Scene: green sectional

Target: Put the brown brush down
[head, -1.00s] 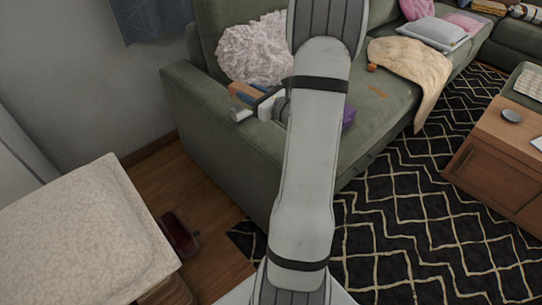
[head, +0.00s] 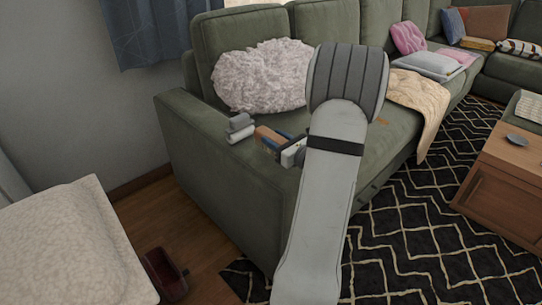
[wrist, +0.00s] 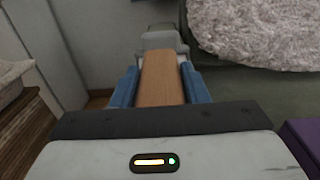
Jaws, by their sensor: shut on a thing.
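The brown brush (head: 267,134) shows in the head view as a small brown block above the sofa's left armrest. In the wrist view the brush (wrist: 162,82) is a flat brown wooden piece between two blue fingers. My gripper (wrist: 160,76) is shut on it; it also shows in the head view (head: 275,140), partly behind my arm. I cannot tell whether the brush touches the sofa. Its underside is hidden.
A fluffy pale cushion (head: 262,76) sits behind. A purple thing (wrist: 301,138) is at right in the wrist view. The seat right of the cushion is partly hidden by my arm.

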